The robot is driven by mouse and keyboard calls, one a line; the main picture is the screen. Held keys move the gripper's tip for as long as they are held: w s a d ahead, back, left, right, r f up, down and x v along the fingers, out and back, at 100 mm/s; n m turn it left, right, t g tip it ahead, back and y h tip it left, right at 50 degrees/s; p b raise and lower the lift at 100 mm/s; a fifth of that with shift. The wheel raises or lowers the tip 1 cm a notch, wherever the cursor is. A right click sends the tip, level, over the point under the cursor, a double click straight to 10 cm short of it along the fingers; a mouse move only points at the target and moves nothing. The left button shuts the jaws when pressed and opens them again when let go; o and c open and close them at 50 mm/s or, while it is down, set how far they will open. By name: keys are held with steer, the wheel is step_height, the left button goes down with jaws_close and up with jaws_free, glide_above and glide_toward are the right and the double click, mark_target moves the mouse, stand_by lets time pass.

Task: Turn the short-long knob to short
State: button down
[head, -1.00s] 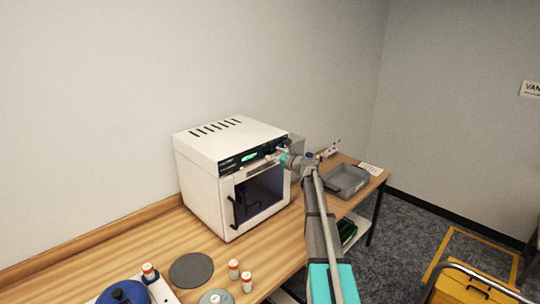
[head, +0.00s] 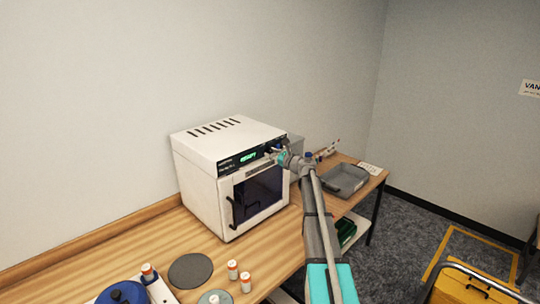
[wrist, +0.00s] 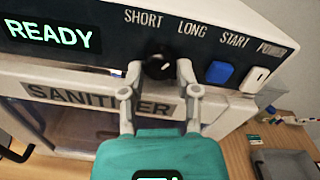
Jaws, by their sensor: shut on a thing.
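The white sanitizer (head: 205,190) stands on the wooden bench, with a dark front panel. In the wrist view its green display (wrist: 48,33) reads READY. The black round knob (wrist: 158,60) sits below and between the SHORT and LONG labels. A small light mark shows on its face, but I cannot tell clearly which label it points at. My gripper (wrist: 160,70) has one finger on each side of the knob and is shut on it. In the head view my gripper (head: 279,152) is at the panel's right part and hides the knob.
A blue START button (wrist: 219,73) and a white POWER switch (wrist: 255,79) sit close right of the knob. The door, with a dark window (head: 259,193), is below. A grey tray (head: 345,180) lies on the bench to the right.

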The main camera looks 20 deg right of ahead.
steer(key=shift+s+a+n, duration=0.1)
steer(key=shift+a+n, duration=0.05)
steer(key=shift+n, duration=0.35)
steer(key=n, duration=1.1)
stand_by(0.3)
steer(key=shift+c, duration=1.7)
jaws_free()
steer(key=shift+p, duration=0.3)
steer(key=shift+r, duration=0.1)
